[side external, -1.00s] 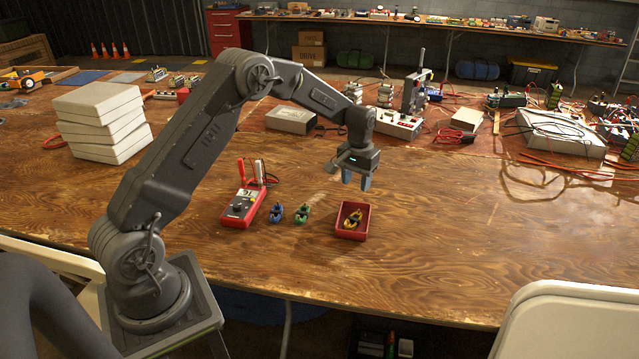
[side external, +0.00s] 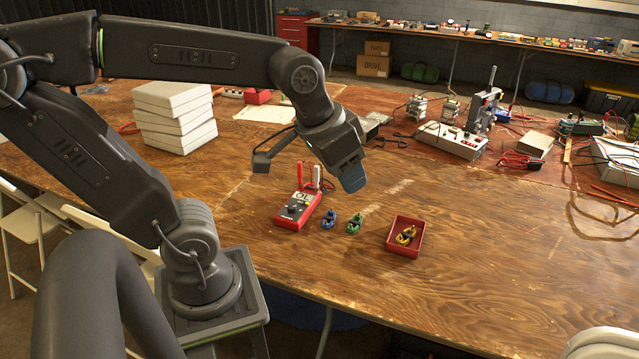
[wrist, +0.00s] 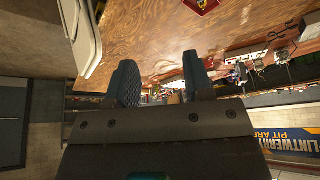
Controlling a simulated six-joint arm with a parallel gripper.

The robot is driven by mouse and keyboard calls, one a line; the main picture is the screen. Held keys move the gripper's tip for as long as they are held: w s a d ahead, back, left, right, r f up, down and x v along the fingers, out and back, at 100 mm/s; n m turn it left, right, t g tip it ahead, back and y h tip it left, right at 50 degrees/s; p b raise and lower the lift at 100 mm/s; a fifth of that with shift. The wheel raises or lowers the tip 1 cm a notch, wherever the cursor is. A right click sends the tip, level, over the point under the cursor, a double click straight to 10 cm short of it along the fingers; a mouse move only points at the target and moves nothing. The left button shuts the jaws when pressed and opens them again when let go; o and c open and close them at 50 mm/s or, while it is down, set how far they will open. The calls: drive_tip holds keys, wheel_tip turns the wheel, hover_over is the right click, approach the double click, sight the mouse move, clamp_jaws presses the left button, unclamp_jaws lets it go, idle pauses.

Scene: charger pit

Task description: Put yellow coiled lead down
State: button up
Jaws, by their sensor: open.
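The yellow coiled lead (side external: 406,235) lies inside a small red tray (side external: 389,243) on the wooden table. My gripper (side external: 350,178) is raised above the table, up and to the left of the tray, and apart from it. In the wrist view my gripper (wrist: 160,85) has its two fingers spread with nothing between them. Part of the red tray (wrist: 202,6) shows at the top edge of the wrist view.
A blue coiled lead (side external: 329,221) and a green coiled lead (side external: 354,227) lie left of the tray. A red meter (side external: 298,209) with probes is beside them. White boxes (side external: 175,112) are stacked further back. The table right of the tray is clear.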

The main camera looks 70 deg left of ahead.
drive_tip(key=shift+m+t, duration=0.3)
drive_tip(key=s, duration=0.3)
drive_tip(key=s+d+f, duration=0.1)
drive_tip(key=shift+s+f, duration=0.1)
drive_tip(key=shift+s, duration=0.15)
idle(0.7)
